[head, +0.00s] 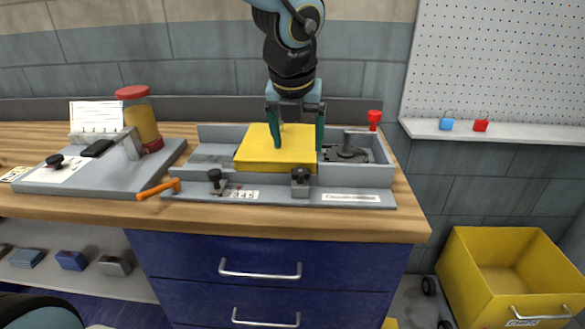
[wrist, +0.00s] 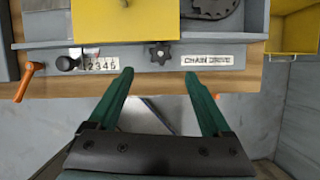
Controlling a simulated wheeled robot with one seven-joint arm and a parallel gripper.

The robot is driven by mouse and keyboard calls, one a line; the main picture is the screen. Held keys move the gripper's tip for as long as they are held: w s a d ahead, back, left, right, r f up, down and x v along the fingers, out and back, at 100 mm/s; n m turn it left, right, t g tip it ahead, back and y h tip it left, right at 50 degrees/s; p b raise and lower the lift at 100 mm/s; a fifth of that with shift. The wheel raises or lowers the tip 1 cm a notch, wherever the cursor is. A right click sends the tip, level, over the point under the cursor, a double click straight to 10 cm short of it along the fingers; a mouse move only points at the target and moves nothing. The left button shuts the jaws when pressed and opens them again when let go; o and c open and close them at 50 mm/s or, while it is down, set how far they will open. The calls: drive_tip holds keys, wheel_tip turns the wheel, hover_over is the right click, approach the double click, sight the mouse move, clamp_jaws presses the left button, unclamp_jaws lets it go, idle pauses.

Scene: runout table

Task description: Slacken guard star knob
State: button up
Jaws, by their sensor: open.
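The black star knob (wrist: 160,53) sits on the grey front ledge of the machine, just in front of the yellow guard (wrist: 100,22) and left of the "CHAIN DRIVE" label (wrist: 208,60). In the head view, the knob (head: 300,176) is at the lower right of the guard (head: 262,150). My gripper (head: 298,146) hangs pointing down over the guard in that picture. In the wrist view, its two green fingers (wrist: 158,74) are spread and empty, with the knob showing beyond and between the tips. The fingers do not touch the knob.
An orange lever (head: 158,189) and a black knob (head: 215,176) beside a number strip (head: 243,194) are on the left of the ledge. A yellow bin (head: 500,234) is on the floor.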

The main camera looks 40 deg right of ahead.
sight(301, 172)
drive_tip(key=b+x, duration=0.2)
drive_tip(key=x, duration=0.7)
clamp_jaws()
idle(0.5)
